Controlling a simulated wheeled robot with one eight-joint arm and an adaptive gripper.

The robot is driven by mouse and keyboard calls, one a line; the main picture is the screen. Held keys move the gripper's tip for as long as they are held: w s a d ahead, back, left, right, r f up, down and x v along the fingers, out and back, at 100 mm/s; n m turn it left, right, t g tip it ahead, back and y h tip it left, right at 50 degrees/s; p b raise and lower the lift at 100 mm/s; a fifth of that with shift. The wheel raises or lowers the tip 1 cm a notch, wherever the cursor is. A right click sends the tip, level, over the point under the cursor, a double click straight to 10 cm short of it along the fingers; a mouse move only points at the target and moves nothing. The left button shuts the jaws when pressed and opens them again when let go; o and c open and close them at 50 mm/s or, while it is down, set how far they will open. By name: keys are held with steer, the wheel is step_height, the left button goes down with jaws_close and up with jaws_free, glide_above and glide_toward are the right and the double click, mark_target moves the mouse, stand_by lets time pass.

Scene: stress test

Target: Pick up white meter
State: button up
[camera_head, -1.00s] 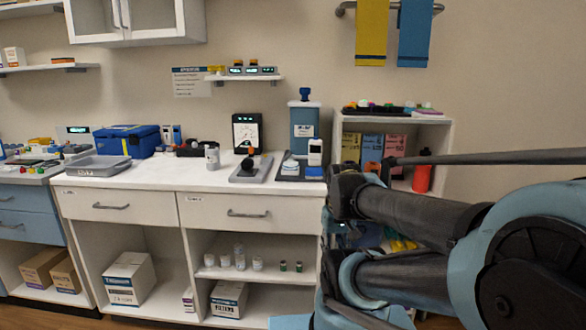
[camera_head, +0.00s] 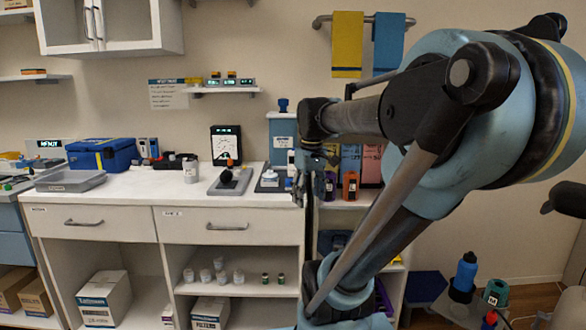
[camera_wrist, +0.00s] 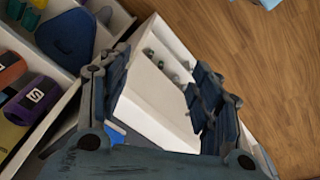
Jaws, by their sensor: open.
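A small white upright device (camera_head: 290,157), likely the white meter, stands at the right end of the white counter (camera_head: 130,190). It is partly hidden by my arm and gripper. My gripper (camera_head: 302,190) hangs in front of the counter's right end, close to this device in the picture. In the wrist view my gripper (camera_wrist: 158,90) is open, with its fingers spread and nothing held between them. The white meter is not clearly visible in the wrist view. A black-framed meter with a white dial (camera_head: 226,145) stands farther left on the counter.
A grey stand (camera_head: 230,182) and a white cup (camera_head: 190,170) are on the counter. A blue container (camera_head: 283,130) stands behind the device. Bottles (camera_head: 350,186) are on the right shelf. Small vials (camera_head: 266,278) stand below. Bare counter shows in the middle.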

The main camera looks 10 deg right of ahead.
steer(key=w+r+n+g, duration=0.1)
steer(key=w+r+n, duration=0.5)
steer(key=w+r, duration=0.65)
steer(key=w+r+n+g, duration=0.1)
steer(key=w+r+n, duration=0.4)
steer(key=w+r, duration=0.8)
glide_above(291, 168)
steer(key=w+d, duration=0.2)
steer(key=f, duration=1.9)
steer(key=shift+a+f, duration=0.2)
steer(key=shift+f, duration=0.05)
steer(key=shift+c, duration=0.5)
jaws_close()
